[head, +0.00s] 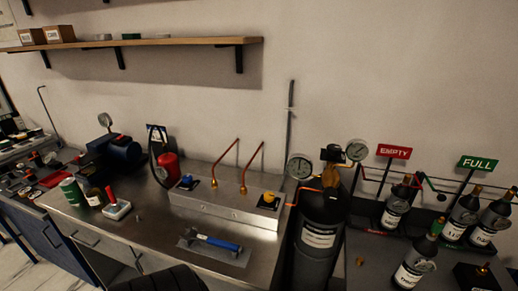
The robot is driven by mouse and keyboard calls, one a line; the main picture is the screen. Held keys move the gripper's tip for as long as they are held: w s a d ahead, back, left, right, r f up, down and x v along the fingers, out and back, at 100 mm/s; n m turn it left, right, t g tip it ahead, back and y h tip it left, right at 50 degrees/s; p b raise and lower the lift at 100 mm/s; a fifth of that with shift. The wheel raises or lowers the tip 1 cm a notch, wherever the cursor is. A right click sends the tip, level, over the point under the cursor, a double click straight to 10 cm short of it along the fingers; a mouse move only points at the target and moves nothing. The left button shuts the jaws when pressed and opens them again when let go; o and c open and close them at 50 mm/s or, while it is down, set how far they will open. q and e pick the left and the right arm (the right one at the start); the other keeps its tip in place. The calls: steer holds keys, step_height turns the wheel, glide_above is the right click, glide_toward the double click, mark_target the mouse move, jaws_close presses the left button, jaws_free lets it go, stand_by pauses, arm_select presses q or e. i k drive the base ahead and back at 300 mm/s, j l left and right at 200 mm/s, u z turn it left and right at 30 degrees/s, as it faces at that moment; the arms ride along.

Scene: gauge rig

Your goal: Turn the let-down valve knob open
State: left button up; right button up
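A pale metal block (222,205) on the steel bench carries two knobs on dark bases. One knob is blue (187,180), at the block's left end. The other is yellow (269,198), at its right end near the black cylinder. I see no label telling which one is the let-down valve knob, and their turned positions are too small to read. Two red bent tubes (224,160) rise from brass fittings on the block between the knobs. Neither of my grippers shows in the head view.
A black gas cylinder (316,248) with two gauges (299,167) stands right of the block. A blue-handled tool (215,243) lies in front. Bottles (398,203) stand at right by EMPTY (394,151) and FULL (478,163) signs. A wall shelf (150,43) hangs above.

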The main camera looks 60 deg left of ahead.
mark_target(269, 196)
steer(key=u, duration=2.05)
